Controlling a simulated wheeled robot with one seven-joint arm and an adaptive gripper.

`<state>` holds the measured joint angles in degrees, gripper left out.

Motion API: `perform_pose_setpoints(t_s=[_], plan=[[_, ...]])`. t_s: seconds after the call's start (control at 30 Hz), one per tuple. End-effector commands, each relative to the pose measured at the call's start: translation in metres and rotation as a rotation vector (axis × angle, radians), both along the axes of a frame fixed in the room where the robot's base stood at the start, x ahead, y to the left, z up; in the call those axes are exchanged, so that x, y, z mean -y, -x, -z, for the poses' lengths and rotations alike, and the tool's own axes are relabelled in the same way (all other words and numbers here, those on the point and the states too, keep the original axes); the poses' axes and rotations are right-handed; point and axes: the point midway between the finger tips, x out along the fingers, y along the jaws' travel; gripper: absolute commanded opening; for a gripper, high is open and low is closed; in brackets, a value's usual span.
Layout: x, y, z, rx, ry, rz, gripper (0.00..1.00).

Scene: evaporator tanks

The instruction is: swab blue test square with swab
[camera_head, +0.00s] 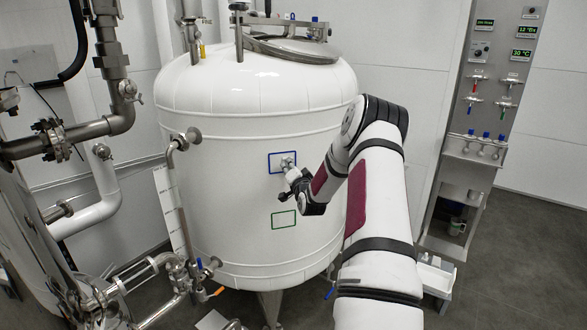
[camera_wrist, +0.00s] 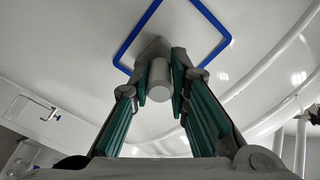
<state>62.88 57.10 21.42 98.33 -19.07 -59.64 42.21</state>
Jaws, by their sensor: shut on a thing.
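The blue test square (camera_head: 274,160) is a blue outline on the side of the white tank (camera_head: 215,110). In the wrist view the blue square (camera_wrist: 222,22) lies just beyond my fingertips, and its lower part is partly hidden by them. My gripper (camera_head: 291,172) is at the tank wall, in front of the square's right half. In the wrist view my gripper (camera_wrist: 160,85) is shut on a pale grey cylindrical swab (camera_wrist: 160,78).
A green outlined square (camera_head: 284,219) is below the blue one on the tank. Pipes and valves (camera_head: 90,130) stand at the left. A grey panel (camera_head: 490,90) with small valves and a rack of blue-capped items (camera_head: 485,136) stands at the right.

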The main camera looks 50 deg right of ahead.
Motion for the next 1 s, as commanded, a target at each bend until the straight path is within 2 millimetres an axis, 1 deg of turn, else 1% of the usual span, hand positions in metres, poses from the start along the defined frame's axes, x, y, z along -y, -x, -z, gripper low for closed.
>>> perform_pose_setpoints(t_s=[0.03,0.3,0.57,0.83,1.0], plan=[[-0.009,-0.009,-0.003,0.007,0.002,-0.015,0.0],[-0.027,-0.02,-0.004,0.007,0.003,-0.016,0.0],[-0.034,-0.024,-0.003,0.007,0.002,-0.016,0.0],[-0.051,-0.033,-0.003,0.005,0.002,-0.015,0.0],[-0.053,-0.033,-0.002,0.004,0.002,-0.012,0.0]])
